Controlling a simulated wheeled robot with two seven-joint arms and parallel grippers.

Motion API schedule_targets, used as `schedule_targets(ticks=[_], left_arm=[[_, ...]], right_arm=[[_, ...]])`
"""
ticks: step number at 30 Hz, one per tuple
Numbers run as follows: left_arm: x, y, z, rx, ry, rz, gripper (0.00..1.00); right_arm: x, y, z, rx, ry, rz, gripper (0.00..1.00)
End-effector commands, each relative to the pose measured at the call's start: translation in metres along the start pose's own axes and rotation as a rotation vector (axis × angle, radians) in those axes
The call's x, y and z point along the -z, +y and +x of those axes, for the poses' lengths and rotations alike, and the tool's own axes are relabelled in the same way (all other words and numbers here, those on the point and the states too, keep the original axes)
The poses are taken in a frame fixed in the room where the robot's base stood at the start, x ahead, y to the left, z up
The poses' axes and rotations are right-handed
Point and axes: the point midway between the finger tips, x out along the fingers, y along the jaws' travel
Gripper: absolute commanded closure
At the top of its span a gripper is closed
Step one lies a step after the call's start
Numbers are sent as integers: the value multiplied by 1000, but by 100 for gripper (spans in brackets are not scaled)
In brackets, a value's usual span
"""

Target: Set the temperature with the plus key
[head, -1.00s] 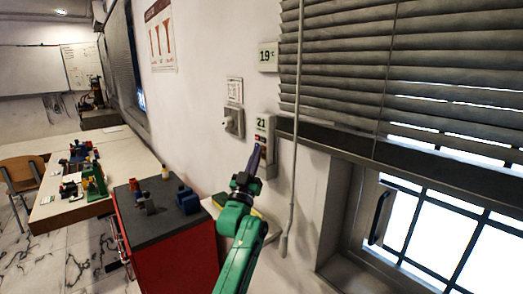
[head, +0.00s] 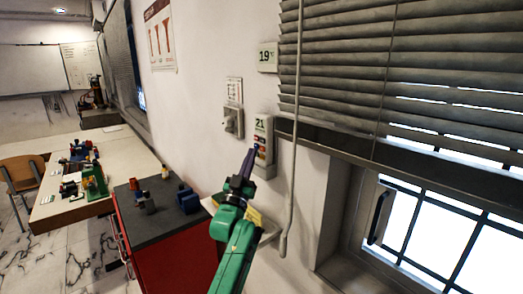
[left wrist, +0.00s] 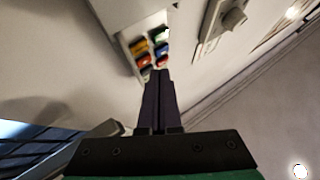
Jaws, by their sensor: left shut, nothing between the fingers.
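The control unit (head: 263,126) is a pale upright box on the wall with a small display reading 21 and coloured keys (head: 262,146) below it. The left wrist view shows the unit (left wrist: 118,22) at a slant, with several orange, red, green, blue and yellow keys (left wrist: 142,47). Key markings are too small to read, so I cannot tell which is plus. My left gripper (head: 254,150) is shut and empty, its dark fingers pointing up at the lower keys. In the left wrist view the fingertips (left wrist: 159,76) overlap the unit's lower end; contact is unclear. My right gripper is out of view.
A plate reading 19 °C (head: 268,57) hangs above the unit. A wall switch box (head: 233,122) is to its left. A blind cord (head: 293,180) hangs to its right, beside the window. A red cabinet (head: 172,245) with small parts on top stands lower left.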

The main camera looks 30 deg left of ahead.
Motion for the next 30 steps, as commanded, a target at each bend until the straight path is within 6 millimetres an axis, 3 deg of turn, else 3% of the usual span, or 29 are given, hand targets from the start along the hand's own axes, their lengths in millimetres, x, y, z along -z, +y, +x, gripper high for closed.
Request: schedule_targets(ticks=[30], left_arm=[[-5,6,9,0,1,0,100]], right_arm=[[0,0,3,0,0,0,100]])
